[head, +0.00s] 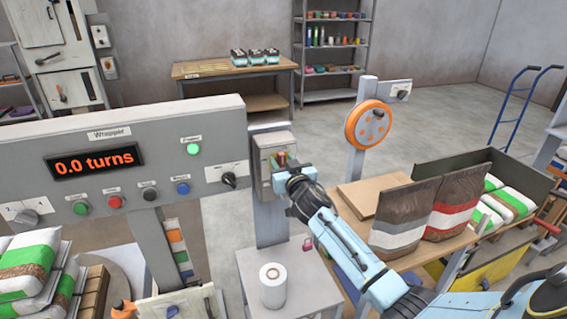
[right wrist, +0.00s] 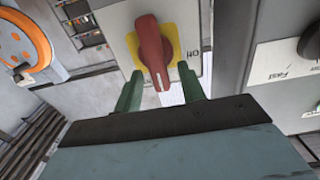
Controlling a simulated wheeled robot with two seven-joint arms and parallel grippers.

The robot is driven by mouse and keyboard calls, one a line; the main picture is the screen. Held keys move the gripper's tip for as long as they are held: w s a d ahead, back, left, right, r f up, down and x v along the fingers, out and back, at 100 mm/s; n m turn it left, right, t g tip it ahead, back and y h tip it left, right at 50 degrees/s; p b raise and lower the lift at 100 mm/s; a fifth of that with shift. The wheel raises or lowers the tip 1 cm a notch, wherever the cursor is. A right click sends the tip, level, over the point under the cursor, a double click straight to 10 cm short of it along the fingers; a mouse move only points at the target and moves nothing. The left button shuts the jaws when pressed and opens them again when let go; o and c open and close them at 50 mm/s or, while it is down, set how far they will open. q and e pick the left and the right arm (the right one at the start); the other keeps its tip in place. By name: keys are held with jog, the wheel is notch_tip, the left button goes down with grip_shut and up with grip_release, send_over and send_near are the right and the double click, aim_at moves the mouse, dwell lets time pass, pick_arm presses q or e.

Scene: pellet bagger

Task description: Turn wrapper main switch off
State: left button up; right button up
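The main switch is a red rotary handle (right wrist: 152,50) on a yellow plate (right wrist: 173,40), set in a pale box. Its long end points down in the right wrist view, and a small label that seems to read "Off" (right wrist: 193,50) is at its right. In the head view the grey switch box (head: 266,152) stands just right of the wrapper panel (head: 215,125). My right gripper (head: 284,164) is at the box front. Its green fingers (right wrist: 160,82) are open, one on each side of the handle's lower end, with gaps visible. My left gripper is out of view.
The wrapper panel has a "0.0 turns" display (head: 96,161), a lit green lamp (head: 193,149), several buttons and a black selector knob (head: 229,181). A white film roll (head: 273,285) stands below the box. Brown bags (head: 403,215) stand on the table at right.

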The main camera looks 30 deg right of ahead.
jog(key=shift+s, duration=0.1)
grip_shut()
jog(key=shift+a+f+n, duration=0.1)
jog(key=shift+f+n, duration=0.05)
jog(key=shift+n, duration=0.15)
jog(key=shift+w+a+f+n, duration=0.1)
jog(key=shift+a+f+n, duration=0.25)
jog(key=shift+n, duration=2.5)
jog(key=shift+w+a+f+n, duration=0.1)
jog(key=shift+a+f+n, duration=0.25)
jog(key=shift+n, duration=2.55)
jog(key=shift+w+a+f+n, duration=0.15)
jog(key=shift+f+n, duration=0.35)
jog(key=shift+n, duration=2.35)
jog(key=shift+s, duration=0.1)
